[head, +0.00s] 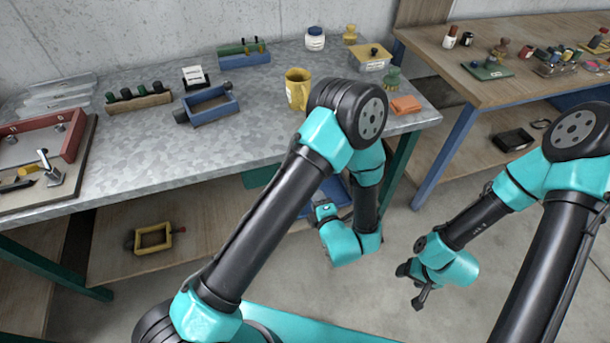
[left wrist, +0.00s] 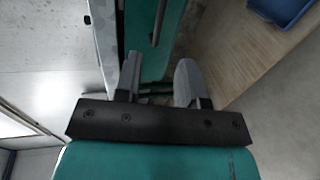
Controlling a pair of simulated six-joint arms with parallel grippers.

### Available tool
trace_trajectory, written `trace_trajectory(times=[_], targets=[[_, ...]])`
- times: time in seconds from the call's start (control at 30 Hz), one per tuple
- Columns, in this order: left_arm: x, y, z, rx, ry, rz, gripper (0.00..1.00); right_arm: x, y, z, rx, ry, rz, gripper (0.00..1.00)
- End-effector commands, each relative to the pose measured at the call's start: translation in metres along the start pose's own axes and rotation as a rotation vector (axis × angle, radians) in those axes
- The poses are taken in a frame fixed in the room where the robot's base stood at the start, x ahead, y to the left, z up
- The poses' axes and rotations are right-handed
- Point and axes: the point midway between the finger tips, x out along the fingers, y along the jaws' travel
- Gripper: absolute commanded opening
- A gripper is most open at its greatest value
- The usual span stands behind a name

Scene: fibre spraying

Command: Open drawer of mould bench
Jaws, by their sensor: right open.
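The mould bench (head: 150,165) has a grey metal top and dark green legs. Its green drawer (head: 262,177) shows under the front edge in the head view, mostly hidden behind my left arm. In the left wrist view the green drawer front (left wrist: 142,38) lies ahead of my left gripper (left wrist: 158,62), with a dark handle (left wrist: 156,30) on it. The left fingers are apart, with the handle beyond and between their tips. I see no clear contact. In the head view my left gripper (head: 321,207) is below the bench edge. My right gripper (head: 412,284) is open and empty above the floor.
A wooden lower shelf (head: 115,255) holds a yellow frame (head: 154,239) and a blue tray (head: 333,196). A yellow mug (head: 297,88) and a blue mould (head: 209,107) stand on the bench. A second wooden table (head: 450,68) is at the right. Floor beside the bench is clear.

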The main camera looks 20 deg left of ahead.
Motion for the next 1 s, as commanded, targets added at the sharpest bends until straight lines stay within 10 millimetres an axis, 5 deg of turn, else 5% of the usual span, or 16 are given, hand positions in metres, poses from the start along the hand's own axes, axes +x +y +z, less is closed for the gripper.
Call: trace_trajectory(times=[0.6,1.0], targets=[[0.104,0.0,-0.001,-0.001,0.002,0.001,0.37,0.0,0.0,0.0,0.0,0.0,0.0,0.6],[0.13,0.0,0.0,0.002,0.0,0.0,0.37,0.0,0.0,0.0,0.0,0.0,0.0,0.6]])
